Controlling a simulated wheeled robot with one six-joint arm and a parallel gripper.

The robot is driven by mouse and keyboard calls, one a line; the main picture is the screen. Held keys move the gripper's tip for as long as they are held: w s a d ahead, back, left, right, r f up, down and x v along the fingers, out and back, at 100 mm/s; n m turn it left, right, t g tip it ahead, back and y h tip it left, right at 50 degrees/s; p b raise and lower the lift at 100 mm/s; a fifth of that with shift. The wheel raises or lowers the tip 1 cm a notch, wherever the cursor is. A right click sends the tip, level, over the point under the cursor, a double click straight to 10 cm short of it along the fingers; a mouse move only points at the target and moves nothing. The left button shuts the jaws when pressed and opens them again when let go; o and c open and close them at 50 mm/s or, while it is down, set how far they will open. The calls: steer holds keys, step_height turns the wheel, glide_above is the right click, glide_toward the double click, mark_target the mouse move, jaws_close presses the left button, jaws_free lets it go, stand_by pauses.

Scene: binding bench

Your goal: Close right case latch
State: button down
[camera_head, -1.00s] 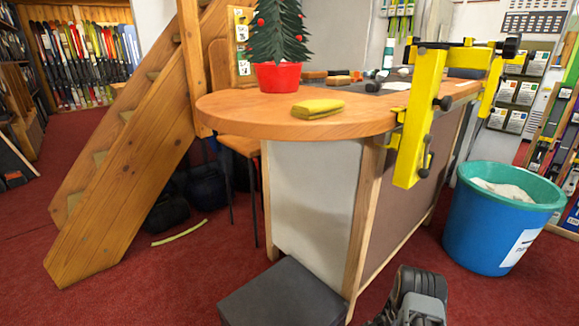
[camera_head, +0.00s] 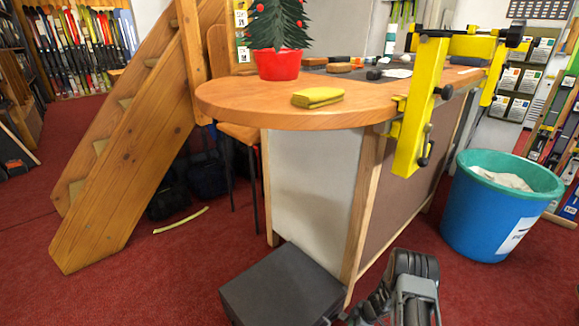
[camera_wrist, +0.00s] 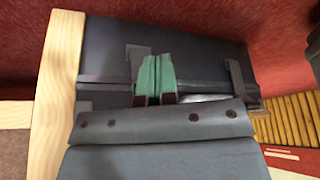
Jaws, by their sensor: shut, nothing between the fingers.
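The dark grey case (camera_head: 284,288) sits on the red floor at the foot of the bench. Its latches cannot be made out in the head view. The wrist view shows the case (camera_wrist: 205,45) close up, with a grey latch plate (camera_wrist: 136,58) on the left and another latch (camera_wrist: 237,76) on the right. My gripper (camera_wrist: 157,62) has its two green fingertips together and empty, in front of the case beside the left-hand plate. It is apart from the right-hand latch in the picture. Whether the fingertips touch the case, I cannot tell.
A wooden bench (camera_head: 230,108) stands behind the case, its post (camera_head: 362,205) close to the case's right side. A yellow clamp (camera_head: 420,110) hangs at the bench edge. A blue bin (camera_head: 490,215) stands at right. Red floor is clear at front left.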

steer(key=shift+w, duration=0.1)
stand_by(0.3)
steer(key=shift+w+a+r+p, duration=0.35)
steer(key=shift+w+a+r, duration=0.15)
steer(key=shift+r, duration=0.1)
steer(key=shift+w+a, duration=0.1)
steer(key=shift+w, duration=0.05)
stand_by(0.3)
steer(key=shift+w+a+r, duration=0.3)
steer(key=shift+w+a, duration=0.3)
stand_by(0.4)
steer(key=shift+s+d+p, duration=0.65)
steer(key=shift+s+d, duration=0.65)
steer(key=shift+s, duration=0.1)
